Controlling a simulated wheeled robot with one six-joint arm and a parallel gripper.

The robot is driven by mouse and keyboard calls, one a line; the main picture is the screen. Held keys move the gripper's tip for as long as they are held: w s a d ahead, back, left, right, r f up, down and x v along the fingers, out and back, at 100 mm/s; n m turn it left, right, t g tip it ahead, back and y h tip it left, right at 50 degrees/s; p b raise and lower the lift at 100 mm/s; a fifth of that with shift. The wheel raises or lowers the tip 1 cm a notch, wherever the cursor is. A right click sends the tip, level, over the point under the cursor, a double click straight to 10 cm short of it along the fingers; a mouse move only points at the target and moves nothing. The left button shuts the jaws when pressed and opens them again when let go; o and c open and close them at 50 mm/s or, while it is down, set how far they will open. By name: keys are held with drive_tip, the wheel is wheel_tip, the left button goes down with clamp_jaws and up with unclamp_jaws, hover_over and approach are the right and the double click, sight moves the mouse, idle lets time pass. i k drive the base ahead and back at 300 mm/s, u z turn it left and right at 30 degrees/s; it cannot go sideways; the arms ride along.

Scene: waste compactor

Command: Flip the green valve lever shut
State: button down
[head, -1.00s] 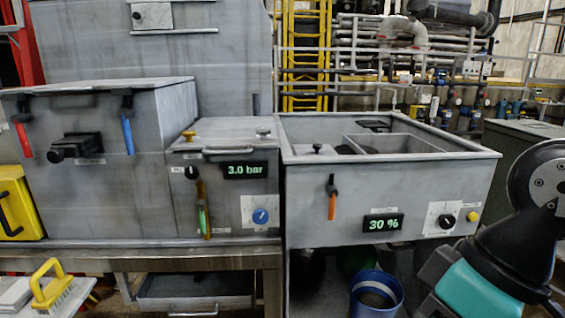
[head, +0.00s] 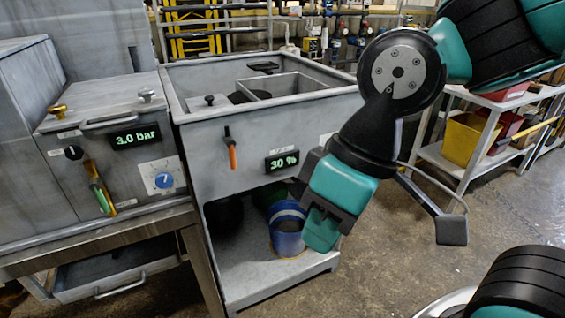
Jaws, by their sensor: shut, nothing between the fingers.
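The green lever (head: 101,197) shows as a narrow green piece against a yellow strip on the front of the grey box with the 3.0 bar display (head: 135,137). It points downward, leaning slightly, below a black knob (head: 74,152). Whether the two are joined is hard to tell. My gripper (head: 322,228), teal and black, is shut and empty. It hangs in front of the right side of the neighbouring grey bin, well to the right of the green lever and apart from it in the picture.
The open-topped bin (head: 195,158) carries an orange lever (head: 231,154) and a 30 % display (head: 282,160). A blue bucket (head: 288,238) stands on the shelf below.

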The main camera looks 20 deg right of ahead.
sight(95, 182)
drive_tip(key=u, duration=1.85)
drive_tip(key=i, duration=0.6)
drive_tip(key=z, duration=0.55)
